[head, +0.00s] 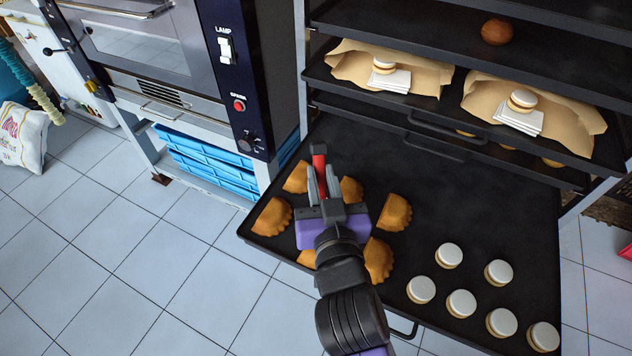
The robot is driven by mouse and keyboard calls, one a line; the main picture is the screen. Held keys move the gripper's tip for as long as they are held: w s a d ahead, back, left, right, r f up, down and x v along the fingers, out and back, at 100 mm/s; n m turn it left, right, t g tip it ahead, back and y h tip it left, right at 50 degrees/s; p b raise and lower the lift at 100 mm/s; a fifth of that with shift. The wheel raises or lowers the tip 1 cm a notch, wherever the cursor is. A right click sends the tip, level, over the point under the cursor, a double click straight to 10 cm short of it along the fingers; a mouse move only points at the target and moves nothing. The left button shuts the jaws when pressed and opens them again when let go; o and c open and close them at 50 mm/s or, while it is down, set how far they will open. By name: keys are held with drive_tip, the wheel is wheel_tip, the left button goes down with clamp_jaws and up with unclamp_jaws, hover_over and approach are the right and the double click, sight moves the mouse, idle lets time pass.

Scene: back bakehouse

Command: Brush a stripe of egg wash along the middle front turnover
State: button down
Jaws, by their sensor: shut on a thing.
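Several golden-brown turnovers lie in two rows on the left part of a black tray (455,200). The front row has a left turnover (272,217), a middle turnover (307,259) mostly hidden behind my gripper, and a right turnover (379,262). Behind them are a left one (297,178), a middle one (351,189) partly covered, and a right one (395,212). My gripper (319,180) is over the turnovers, shut on a red-handled tool (319,161), likely the brush. Its bristles cannot be made out, and I cannot tell whether it touches a turnover. No egg-wash stripe is visible.
Several white-topped round pastries (449,255) stand on the tray's right part. Rack shelves above hold brown paper (350,66) with stacked white cards and a brown ball (497,31). An oven (190,60) and blue crates (205,165) stand left. Tiled floor lies in front.

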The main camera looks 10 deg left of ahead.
drive_tip(key=shift+s+a+b, duration=0.65)
drive_tip(key=shift+s+a, duration=0.1)
drive_tip(key=shift+s, duration=1.2)
drive_tip(key=shift+w+d+p, duration=0.15)
drive_tip(key=shift+w+d, duration=0.1)
drive_tip(key=shift+w, duration=0.45)
drive_tip(key=shift+w+d+p, duration=0.2)
drive_tip(key=shift+w+d, duration=0.1)
drive_tip(key=shift+w, duration=0.4)
drive_tip(key=shift+w+d+p, duration=0.15)
drive_tip(key=shift+w+d, duration=0.1)
drive_tip(key=shift+w, duration=0.45)
drive_tip(key=shift+r+p, duration=2.5)
drive_tip(key=shift+r, duration=0.5)
wheel_tip(320, 180, up, 3)
drive_tip(key=shift+p, duration=1.25)
